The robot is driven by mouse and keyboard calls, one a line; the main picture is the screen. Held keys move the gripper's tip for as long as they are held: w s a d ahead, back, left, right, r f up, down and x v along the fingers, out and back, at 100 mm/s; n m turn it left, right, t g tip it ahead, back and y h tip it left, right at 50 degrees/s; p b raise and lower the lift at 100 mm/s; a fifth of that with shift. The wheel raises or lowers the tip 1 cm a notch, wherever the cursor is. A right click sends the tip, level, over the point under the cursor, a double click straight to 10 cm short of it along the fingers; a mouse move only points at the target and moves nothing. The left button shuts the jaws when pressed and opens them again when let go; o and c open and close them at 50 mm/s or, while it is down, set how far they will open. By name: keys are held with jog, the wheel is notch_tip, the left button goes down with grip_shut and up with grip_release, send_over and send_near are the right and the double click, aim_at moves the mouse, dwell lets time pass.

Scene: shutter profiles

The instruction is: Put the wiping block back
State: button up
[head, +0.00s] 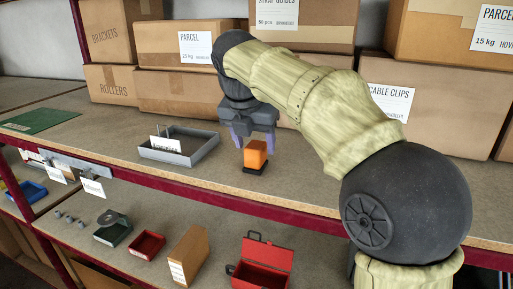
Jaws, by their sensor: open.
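The wiping block appears to be the orange block with a dark base (255,155); it stands upright on the upper shelf board. My gripper (241,142) points down just above and beside the block, with its bluish fingers apart. The right finger is close to the top of the block; I cannot tell whether it touches. A grey open tray (205,151) with a white label lies on the board to the left of the block. The inside of the tray is partly hidden by its front wall and label.
Cardboard boxes (178,92) line the back of the upper shelf (110,140). A green mat (40,120) lies at the far left. The lower shelf holds a red toolbox (262,268), a red bin (147,245) and a brown carton (189,255). Board left of the tray is clear.

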jog(key=p+v, duration=0.1)
jog(key=v, duration=0.8)
jog(key=shift+p, duration=0.3)
jog(key=shift+w, duration=0.1)
